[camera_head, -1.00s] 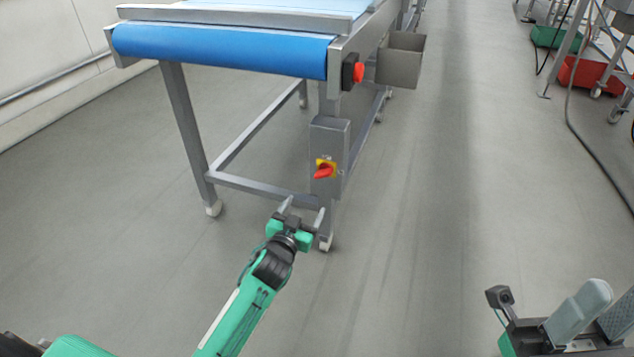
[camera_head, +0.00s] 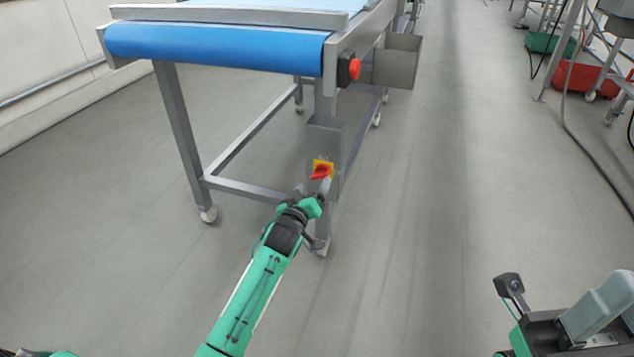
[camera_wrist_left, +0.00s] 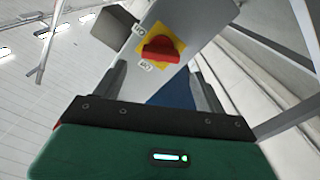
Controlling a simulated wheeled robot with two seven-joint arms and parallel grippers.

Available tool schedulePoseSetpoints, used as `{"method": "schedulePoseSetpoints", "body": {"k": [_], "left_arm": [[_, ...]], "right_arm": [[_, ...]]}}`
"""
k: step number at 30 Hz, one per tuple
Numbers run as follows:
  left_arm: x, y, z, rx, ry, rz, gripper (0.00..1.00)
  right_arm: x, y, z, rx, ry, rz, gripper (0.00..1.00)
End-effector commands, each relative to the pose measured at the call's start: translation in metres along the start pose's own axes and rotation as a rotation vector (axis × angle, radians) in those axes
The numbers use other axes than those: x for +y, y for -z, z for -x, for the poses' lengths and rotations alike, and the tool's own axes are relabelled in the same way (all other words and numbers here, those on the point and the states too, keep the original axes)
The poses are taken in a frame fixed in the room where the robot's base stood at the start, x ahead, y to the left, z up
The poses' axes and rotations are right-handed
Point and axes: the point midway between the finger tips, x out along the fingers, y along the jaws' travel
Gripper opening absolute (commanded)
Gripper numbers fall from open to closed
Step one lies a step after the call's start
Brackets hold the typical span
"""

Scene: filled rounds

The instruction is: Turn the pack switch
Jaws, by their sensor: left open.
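The pack switch is a red knob on a yellow plate (camera_head: 321,171), on a grey box (camera_head: 324,138) at the near leg of the conveyor. It also shows in the left wrist view (camera_wrist_left: 160,48), with small white labels beside it; the red handle lies roughly crosswise there. My left gripper (camera_head: 312,188) is open and empty, just in front of and below the knob. In the left wrist view its two grey fingers (camera_wrist_left: 157,72) are apart, with the knob beyond them, between their lines. I see no clear contact. My right gripper (camera_head: 606,305) is partly cut off at lower right.
The conveyor's blue belt (camera_head: 215,47) is above, with a red push button (camera_head: 354,69) on its corner and a grey bin (camera_head: 396,62) beside it. The frame stands on white castors. The floor to the right is open. Red (camera_head: 584,78) and green crates lie far right.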

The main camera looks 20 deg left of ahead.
Motion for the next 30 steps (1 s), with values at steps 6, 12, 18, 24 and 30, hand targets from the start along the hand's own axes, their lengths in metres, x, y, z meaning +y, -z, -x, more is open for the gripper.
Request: {"method": "schedulePoseSetpoints", "body": {"k": [6,12,18,24,30], "left_arm": [[-0.002,-0.002,-0.032,0.000,0.000,-0.003,0.73],[-0.001,-0.001,-0.047,0.000,0.000,-0.003,0.73],[0.000,0.000,-0.050,0.000,0.000,-0.003,0.73],[0.000,0.000,-0.050,0.000,0.000,-0.002,0.67],[0.000,0.000,-0.050,0.000,0.000,-0.002,0.28]], "right_arm": [[-0.007,-0.004,-0.005,0.036,0.003,-0.026,0.36],[-0.010,-0.005,-0.008,0.048,0.006,-0.038,0.36],[-0.011,-0.005,-0.010,0.050,0.007,-0.041,0.36],[-0.011,-0.005,-0.011,0.053,0.008,-0.041,0.36],[-0.011,-0.005,-0.010,0.052,0.009,-0.039,0.36]]}}
